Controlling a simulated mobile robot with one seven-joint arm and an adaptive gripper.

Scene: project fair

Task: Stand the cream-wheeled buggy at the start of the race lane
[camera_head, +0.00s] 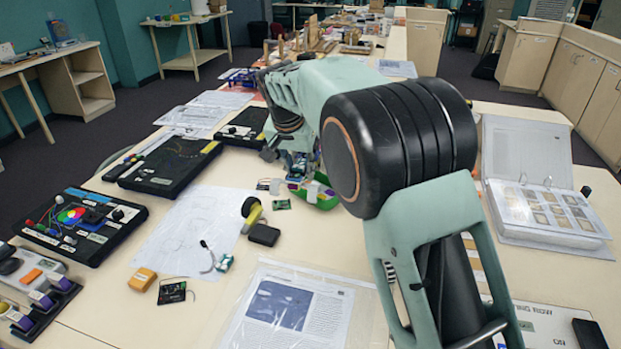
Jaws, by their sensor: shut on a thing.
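My gripper (288,155) shows only in part, beyond the large dark joint of my arm. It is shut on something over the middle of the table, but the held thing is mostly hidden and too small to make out. Just below it is a green tray (328,202) with small white and purple parts in it. I cannot pick out cream wheels or a buggy for certain. No race lane can be clearly told; my arm covers much of the table's right half.
A yellow and black piece (252,212) and a black block (264,235) lie left of the tray. Black kit boards (82,222) line the left side. An open binder (545,205) lies at right. Paper sheets (190,235) cover the middle left.

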